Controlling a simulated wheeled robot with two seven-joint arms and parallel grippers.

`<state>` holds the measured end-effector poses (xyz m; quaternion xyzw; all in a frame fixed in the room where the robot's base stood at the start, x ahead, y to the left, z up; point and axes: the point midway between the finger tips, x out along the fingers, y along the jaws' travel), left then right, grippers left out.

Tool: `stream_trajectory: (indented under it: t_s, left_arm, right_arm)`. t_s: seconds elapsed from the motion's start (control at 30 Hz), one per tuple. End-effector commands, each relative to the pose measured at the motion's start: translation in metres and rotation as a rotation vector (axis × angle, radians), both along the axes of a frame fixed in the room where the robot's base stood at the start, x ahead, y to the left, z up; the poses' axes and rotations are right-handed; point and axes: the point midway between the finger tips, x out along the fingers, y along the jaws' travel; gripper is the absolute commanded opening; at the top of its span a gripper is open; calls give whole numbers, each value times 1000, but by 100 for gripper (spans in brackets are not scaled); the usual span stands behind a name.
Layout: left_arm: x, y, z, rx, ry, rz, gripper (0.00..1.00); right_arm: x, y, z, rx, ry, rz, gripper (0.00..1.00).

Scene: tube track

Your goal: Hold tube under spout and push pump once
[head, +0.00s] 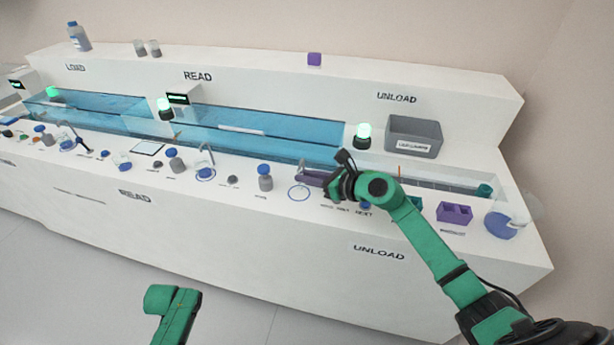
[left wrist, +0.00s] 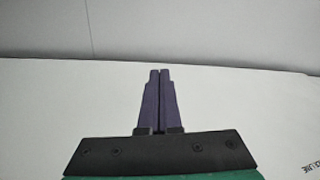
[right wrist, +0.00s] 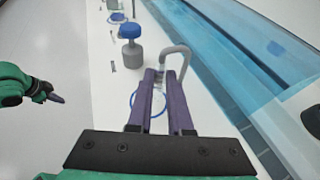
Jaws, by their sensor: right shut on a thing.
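My right gripper (head: 302,176) is over the counter near the unload end. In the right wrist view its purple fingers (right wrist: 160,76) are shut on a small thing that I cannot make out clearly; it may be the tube. A grey curved spout (right wrist: 178,50) rises at the fingertips. A blue ring (head: 298,194) marks the counter below. A grey bottle with a blue top (head: 264,178), perhaps the pump, stands left of the ring; it also shows in the right wrist view (right wrist: 131,50). My left gripper's fingers (left wrist: 158,74) are together and empty, apart from these things.
A blue water channel (head: 250,137) runs behind the counter. Similar bottles and spouts (head: 205,168) stand further left.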

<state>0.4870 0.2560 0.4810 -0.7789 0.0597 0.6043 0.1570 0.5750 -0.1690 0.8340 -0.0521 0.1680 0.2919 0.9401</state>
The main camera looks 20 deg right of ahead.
Motion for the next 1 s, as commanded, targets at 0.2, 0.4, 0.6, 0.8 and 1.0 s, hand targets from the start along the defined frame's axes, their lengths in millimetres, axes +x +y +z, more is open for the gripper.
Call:
stream_trajectory:
  t_s: [0.2,0.4,0.6,0.8,1.0]
  left_arm:
    - [96,1,103,52,-68,-9,0]
    - [159,-10,209,79,-125,-13,0]
    - [201,-44,321,67,-189,-30,0]
    - [213,-115,420,0,-232,-90,0]
    - [187,-227,462,-121,-188,-198,0]
  right_arm:
    - [0,0,0,0,0,0,0]
    - [0,0,0,0,0,0,0]
    - [0,0,0,0,0,0,0]
    - [0,0,0,0,0,0,0]
    - [0,0,0,0,0,0,0]
